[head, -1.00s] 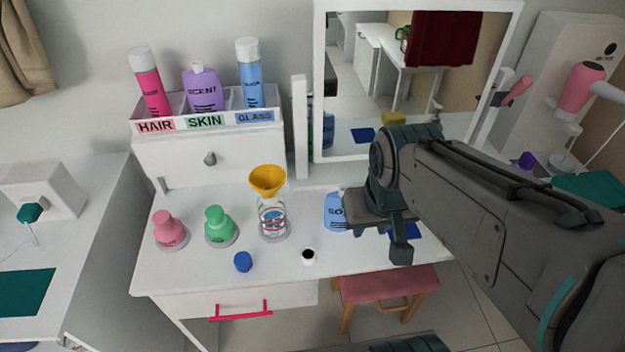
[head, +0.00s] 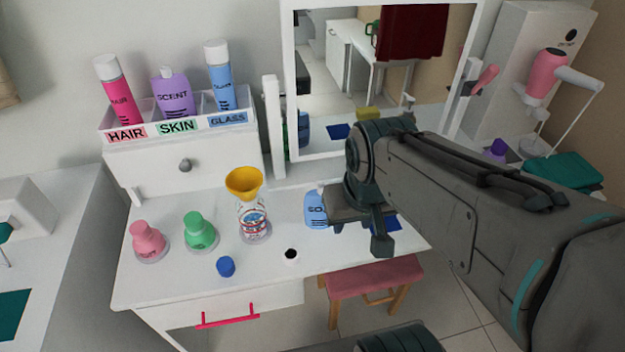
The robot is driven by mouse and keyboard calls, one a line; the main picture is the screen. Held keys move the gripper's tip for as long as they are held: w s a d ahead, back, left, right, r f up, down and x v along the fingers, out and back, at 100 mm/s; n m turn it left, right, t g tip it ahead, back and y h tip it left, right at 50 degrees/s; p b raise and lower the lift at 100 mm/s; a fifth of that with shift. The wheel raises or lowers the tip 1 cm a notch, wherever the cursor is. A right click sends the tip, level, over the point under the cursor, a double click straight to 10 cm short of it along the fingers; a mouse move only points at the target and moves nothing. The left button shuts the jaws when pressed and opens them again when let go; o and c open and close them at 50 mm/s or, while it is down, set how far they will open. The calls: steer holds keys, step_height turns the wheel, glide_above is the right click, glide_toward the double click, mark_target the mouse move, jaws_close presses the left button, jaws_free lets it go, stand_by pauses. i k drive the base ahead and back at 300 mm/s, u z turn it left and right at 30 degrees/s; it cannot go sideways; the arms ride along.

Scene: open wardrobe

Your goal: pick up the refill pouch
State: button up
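The refill pouch seems to be the light blue packet (head: 316,209) with dark lettering that starts "SO". It stands on the white vanity table (head: 180,284), right of the clear bottle. Its right part is hidden behind my gripper (head: 372,225). My gripper hangs over the table at the pouch's right side, in front of the mirror. One dark finger points down; the gap between the fingers is not clear from this side, and I cannot tell whether it touches the pouch.
A clear bottle (head: 253,222) with a yellow funnel (head: 244,183) stands left of the pouch. Green (head: 200,232) and pink (head: 148,241) bottles are further left. A blue cap (head: 225,267) and a small white-and-black item (head: 291,256) lie in front. The mirror (head: 276,110) stands behind.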

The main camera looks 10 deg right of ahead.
mark_target(315, 217)
steer(key=z, duration=2.75)
steer(key=k, duration=1.5)
steer(key=u, duration=1)
steer(key=i, duration=0.5)
steer(key=u, duration=0.05)
